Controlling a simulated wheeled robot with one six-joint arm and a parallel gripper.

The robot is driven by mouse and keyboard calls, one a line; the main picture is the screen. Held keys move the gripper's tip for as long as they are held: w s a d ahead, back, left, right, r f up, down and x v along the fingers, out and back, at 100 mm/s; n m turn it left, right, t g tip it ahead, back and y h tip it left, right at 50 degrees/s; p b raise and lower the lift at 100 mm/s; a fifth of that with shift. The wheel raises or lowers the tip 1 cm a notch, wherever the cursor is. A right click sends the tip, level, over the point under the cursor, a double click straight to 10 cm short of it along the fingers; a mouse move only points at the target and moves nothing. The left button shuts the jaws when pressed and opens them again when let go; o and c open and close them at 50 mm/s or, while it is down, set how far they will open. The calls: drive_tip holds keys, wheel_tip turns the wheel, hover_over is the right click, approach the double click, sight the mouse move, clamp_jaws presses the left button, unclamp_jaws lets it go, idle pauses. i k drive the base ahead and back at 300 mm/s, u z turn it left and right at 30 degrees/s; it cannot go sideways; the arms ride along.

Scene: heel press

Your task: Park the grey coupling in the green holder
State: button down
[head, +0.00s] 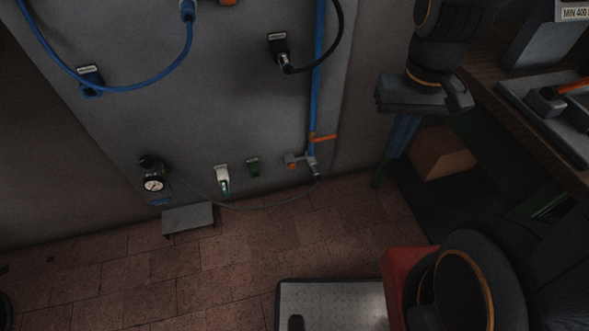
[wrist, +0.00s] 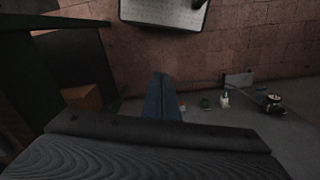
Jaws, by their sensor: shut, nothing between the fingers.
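The green holder (head: 253,167) is low on the grey wall panel in the head view, with nothing visible in it. It also shows small in the wrist view (wrist: 205,103). A grey coupling (head: 315,172) seems to sit at the valve below the blue pipe, right of the holder, at the end of a thin grey hose; it is small and dark, so its seating is unclear. My gripper (head: 393,157) is right of the panel, pointing down, apart from both. Its blue fingers are shut and empty in the wrist view (wrist: 160,78).
A gauge (head: 152,184) and grey bracket (head: 188,218) are further left. A workbench (head: 530,125) and cardboard box (head: 441,153) are right. A metal-topped platform (head: 335,300) stands in front.

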sight(315, 169)
drive_tip(key=u, duration=1.2)
drive_tip(key=k, duration=1)
drive_tip(key=z, duration=0.65)
